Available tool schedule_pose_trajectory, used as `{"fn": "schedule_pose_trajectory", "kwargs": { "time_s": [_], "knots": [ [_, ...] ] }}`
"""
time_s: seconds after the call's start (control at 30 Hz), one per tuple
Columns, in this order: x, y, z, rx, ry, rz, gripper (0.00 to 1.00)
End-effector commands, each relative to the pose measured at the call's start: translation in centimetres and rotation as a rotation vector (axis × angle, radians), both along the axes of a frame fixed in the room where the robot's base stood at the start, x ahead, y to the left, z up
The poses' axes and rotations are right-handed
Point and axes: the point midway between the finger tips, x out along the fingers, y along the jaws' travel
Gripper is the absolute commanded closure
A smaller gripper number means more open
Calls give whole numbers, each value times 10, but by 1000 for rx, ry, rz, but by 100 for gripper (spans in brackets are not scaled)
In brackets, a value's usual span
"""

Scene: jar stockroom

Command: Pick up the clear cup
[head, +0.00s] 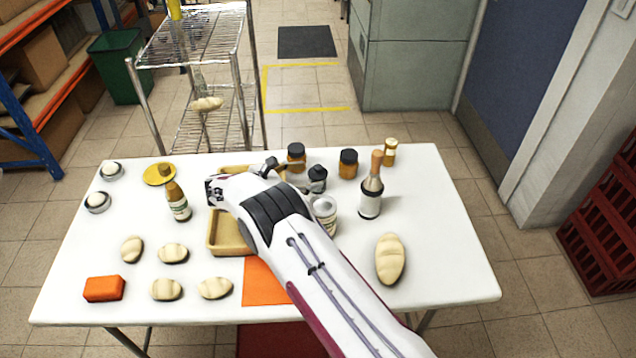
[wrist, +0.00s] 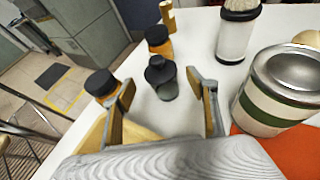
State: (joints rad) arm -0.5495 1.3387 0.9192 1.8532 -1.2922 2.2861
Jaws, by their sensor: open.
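No plain clear cup shows for certain. The nearest match is a small grey, see-through vessel with a black top (wrist: 161,80), upright on the table. In the head view this vessel (head: 317,180) stands just beyond my arm, its lower part partly hidden. My gripper (wrist: 161,86) is open and empty, one finger on each side of the vessel in the wrist view. The vessel appears ahead of the fingertips, and I see no contact. In the head view my arm hides much of the gripper.
Orange jars with black lids (head: 348,164) (wrist: 101,84) stand close by. A wooden tray (head: 212,247) lies partly under my arm. Bread rolls (head: 172,253) lie front left.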

Motion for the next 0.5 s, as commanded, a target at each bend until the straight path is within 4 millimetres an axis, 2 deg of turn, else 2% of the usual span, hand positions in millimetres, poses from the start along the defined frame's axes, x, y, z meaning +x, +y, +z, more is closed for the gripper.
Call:
{"fn": "schedule_pose_trajectory", "kwargs": {
  "time_s": [0.23, 0.33, 0.5],
  "knots": [
    [0, -1, -27, -1, 1, -1, 42],
    [8, -13, -30, 1, 1, -3, 42],
    [14, -22, -35, -1, 1, -1, 42]
  ]
}}
